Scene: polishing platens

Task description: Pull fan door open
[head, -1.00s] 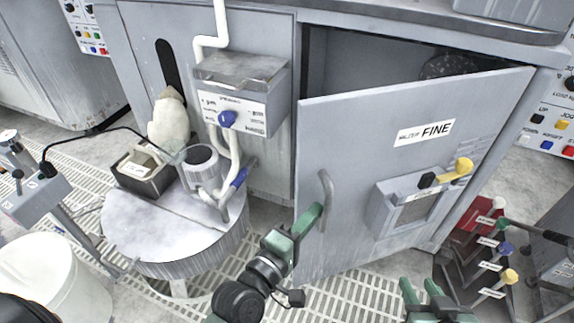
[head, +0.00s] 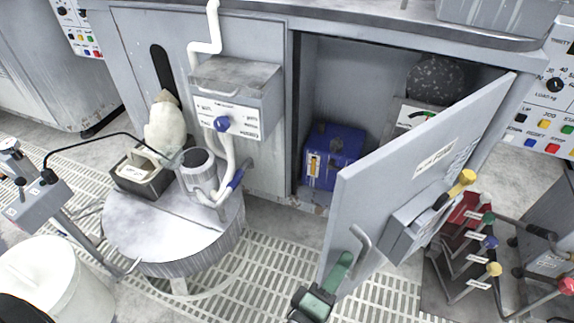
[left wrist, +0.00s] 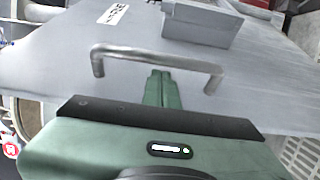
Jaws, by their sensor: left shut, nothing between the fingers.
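The grey fan door (head: 410,165), with a label plate, stands well open, swung out to the right from the cabinet. Its bent metal handle (head: 361,243) is near the free edge, low down; the handle also shows in the left wrist view (left wrist: 160,57). My left gripper (head: 345,260) has green fingers, shut and empty, at the handle. In the left wrist view its closed fingertips (left wrist: 158,76) point in under the handle bar, against or close to the door face; I cannot tell if they touch. My right gripper is out of view.
Inside the cabinet are a blue box (head: 333,155) and a dark round fan-like part (head: 436,80). A round platen table (head: 165,230) stands left. A rack with coloured knobs (head: 470,245) stands right of the door. Grated floor (head: 270,275) is clear between.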

